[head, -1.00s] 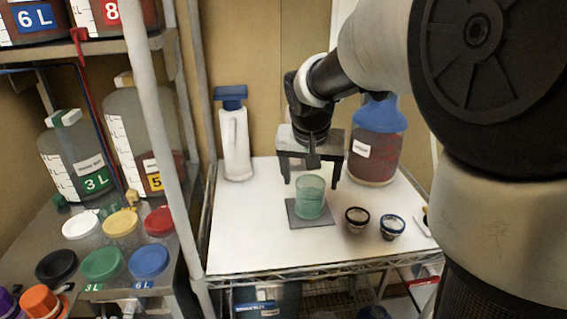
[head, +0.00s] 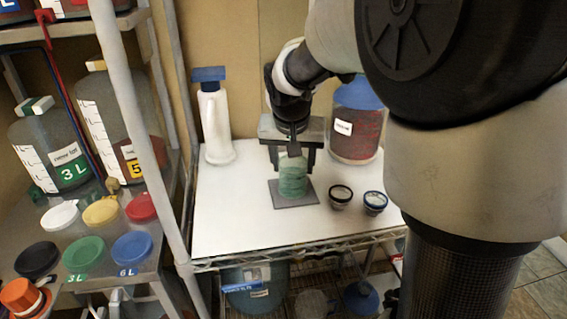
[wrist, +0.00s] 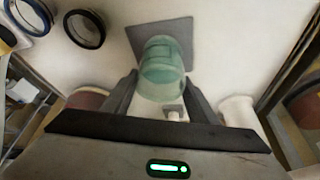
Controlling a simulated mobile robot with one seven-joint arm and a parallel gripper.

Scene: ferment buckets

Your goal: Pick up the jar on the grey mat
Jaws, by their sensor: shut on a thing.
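The jar (head: 293,182) is a small, see-through green cup. It is upright over the grey mat (head: 313,196) on the white table top, and I cannot tell whether its base still touches the mat. My gripper (head: 293,170) points down from above and is shut on the jar, one finger on each side of its upper part. In the wrist view the jar (wrist: 161,68) sits between the fingertips of my gripper (wrist: 162,84), with the grey mat (wrist: 178,32) beyond it.
Two small jars, one black-rimmed (head: 340,198) and one blue-rimmed (head: 375,204), stand close right of the mat. A large blue-capped bottle (head: 357,130) stands behind, right. A white blue-topped bottle (head: 215,125) stands back left. A pale post (head: 128,95) and shelf with coloured lids lie left.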

